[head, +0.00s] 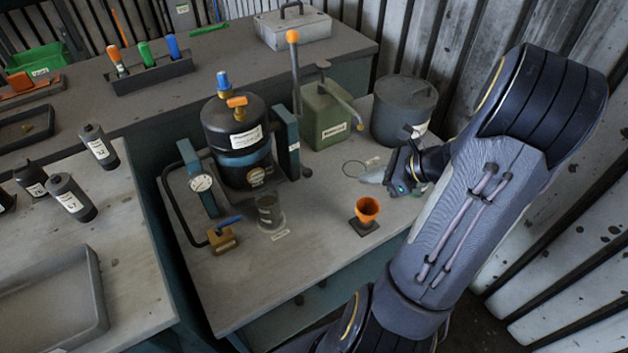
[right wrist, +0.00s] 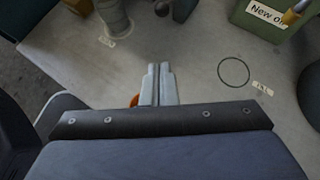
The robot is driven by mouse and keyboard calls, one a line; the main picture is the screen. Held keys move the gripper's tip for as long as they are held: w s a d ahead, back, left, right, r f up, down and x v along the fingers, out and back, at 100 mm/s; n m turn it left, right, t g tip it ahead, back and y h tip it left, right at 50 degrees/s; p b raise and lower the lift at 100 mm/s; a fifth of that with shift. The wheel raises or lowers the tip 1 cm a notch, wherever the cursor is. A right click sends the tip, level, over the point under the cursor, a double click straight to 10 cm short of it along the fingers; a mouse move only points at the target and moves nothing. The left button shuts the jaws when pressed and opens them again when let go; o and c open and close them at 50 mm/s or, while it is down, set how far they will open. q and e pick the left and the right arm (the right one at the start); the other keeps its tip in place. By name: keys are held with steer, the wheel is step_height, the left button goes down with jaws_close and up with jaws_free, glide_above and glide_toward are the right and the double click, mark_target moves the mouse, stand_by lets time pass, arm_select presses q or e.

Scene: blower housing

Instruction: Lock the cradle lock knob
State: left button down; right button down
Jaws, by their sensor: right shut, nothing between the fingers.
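A black housing (head: 235,132) with a blue band stands upright between two blue cradle posts on the bench. The right post (head: 287,140) has a small dark knob (head: 306,172) low on its side; I take it for the cradle lock knob, and whether it is locked I cannot tell. My right gripper (head: 370,179) is shut and empty, apart from the knob and to its right, over the bench. In the right wrist view its two pale fingers (right wrist: 160,75) are together with nothing between them. My left gripper is not in view.
An orange funnel (head: 367,209) stands in front of my right gripper. Behind are a green oil can (head: 330,115) and a grey drum (head: 404,108). A clear jar (head: 268,212) and brass valve (head: 223,239) stand at the front. A marked circle (right wrist: 233,71) lies on bare bench.

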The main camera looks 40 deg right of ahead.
mark_target(305, 169)
steer(key=shift+d+f+m, duration=0.25)
steer(key=shift+d+m, duration=0.05)
steer(key=b+x, duration=0.1)
steer(key=x, duration=0.9)
steer(key=shift+a+f, duration=0.1)
steer(key=shift+w+a+r, duration=0.15)
steer(key=shift+w+a, duration=0.1)
steer(key=shift+w, duration=0.3)
steer(key=shift+w+a+r, duration=0.2)
steer(key=shift+w+a, duration=0.1)
steer(key=shift+w, duration=0.3)
steer(key=shift+w+a+r, duration=0.15)
steer(key=shift+w+a, duration=0.1)
steer(key=shift+w, duration=0.3)
steer(key=shift+w, duration=0.1)
